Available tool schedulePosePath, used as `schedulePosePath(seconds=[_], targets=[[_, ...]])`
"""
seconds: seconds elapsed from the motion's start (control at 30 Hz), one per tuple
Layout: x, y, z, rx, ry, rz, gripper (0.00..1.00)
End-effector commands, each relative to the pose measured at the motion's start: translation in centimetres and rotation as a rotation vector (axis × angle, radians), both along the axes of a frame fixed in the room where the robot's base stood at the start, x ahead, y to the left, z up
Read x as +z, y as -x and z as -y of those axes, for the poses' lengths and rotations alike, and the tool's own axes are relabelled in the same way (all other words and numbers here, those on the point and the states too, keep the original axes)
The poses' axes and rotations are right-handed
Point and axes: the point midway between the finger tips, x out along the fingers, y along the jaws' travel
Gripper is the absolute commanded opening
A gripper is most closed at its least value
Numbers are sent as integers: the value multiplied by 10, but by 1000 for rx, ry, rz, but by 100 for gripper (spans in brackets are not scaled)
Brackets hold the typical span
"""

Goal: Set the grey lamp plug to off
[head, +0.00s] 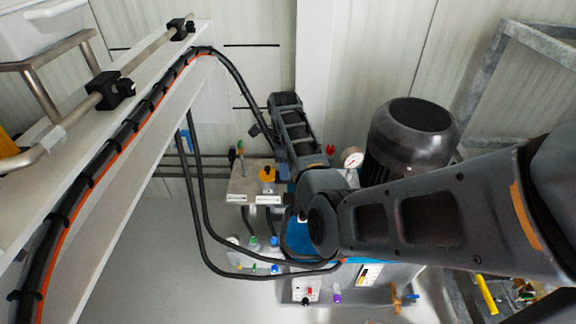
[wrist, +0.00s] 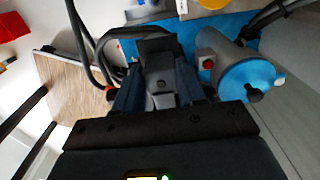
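I cannot pick out a grey lamp plug for certain in either view. In the wrist view, a grey cylinder (wrist: 221,62) with a blue end face, a black knob and a red button stands just right of my gripper (wrist: 160,82); I cannot tell whether it is the plug. My gripper's dark fingers point away from the camera toward a blue surface, and their tips are hard to make out against dark parts. In the head view, my arm reaches up to the middle, and the fingertips are not distinguishable there.
A small panel (head: 240,190) with a yellow knob lies left of my arm. Black hoses (head: 203,225) loop below it. A large dark motor (head: 408,135) and a pressure gauge (head: 352,157) stand to the right. A white beam (head: 130,140) with cables runs along the left.

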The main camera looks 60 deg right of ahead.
Motion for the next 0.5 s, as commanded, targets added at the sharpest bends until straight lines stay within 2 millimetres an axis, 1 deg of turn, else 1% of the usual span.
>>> schedulePosePath(seconds=[0.03,0.2,0.4,0.5], targets=[[-1,0,-1,2,-2,-1,45],[-1,0,0,1,0,-1,61],[0,1,1,0,0,-1,62],[3,0,1,0,1,0,62]])
